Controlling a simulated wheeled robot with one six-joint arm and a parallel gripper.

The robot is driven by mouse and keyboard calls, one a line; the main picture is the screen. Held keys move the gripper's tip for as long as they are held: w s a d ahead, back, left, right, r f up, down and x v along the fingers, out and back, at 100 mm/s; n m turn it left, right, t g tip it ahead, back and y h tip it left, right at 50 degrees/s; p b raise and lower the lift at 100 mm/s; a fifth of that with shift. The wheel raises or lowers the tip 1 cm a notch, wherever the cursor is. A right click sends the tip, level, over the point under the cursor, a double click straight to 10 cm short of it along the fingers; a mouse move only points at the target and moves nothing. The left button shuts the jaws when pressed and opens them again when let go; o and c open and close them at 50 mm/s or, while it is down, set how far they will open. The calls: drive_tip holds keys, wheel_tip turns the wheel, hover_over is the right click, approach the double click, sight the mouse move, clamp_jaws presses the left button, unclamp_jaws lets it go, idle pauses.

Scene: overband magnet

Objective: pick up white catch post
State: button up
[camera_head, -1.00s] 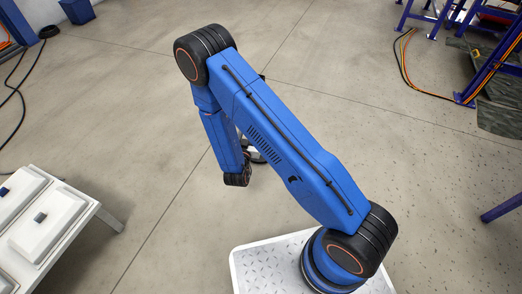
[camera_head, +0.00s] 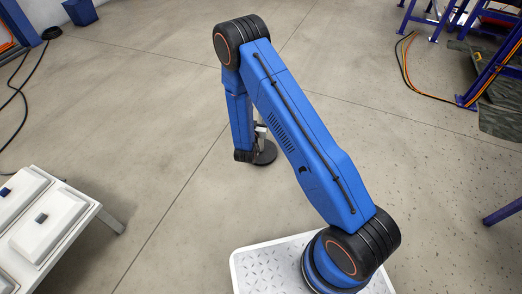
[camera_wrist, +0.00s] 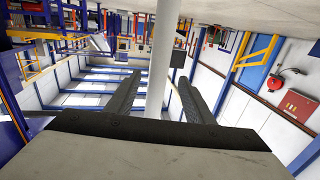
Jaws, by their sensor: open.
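The white catch post (camera_wrist: 163,55) is a plain upright-looking pole in the wrist view. It crosses the space between the two dark fingers of my gripper (camera_wrist: 159,82). The fingers are apart, with a visible gap on each side of the post.
A white table (camera_head: 72,240) with pale lidded boxes stands at the lower left. Blue steel frames (camera_head: 455,20) and orange cables (camera_head: 405,65) are at the upper right. The floor around the black base is clear.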

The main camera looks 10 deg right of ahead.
drive_tip(key=x, duration=0.5)
drive_tip(key=shift+s+d, duration=0.1)
clamp_jaws()
drive_tip(key=shift+r, duration=0.1)
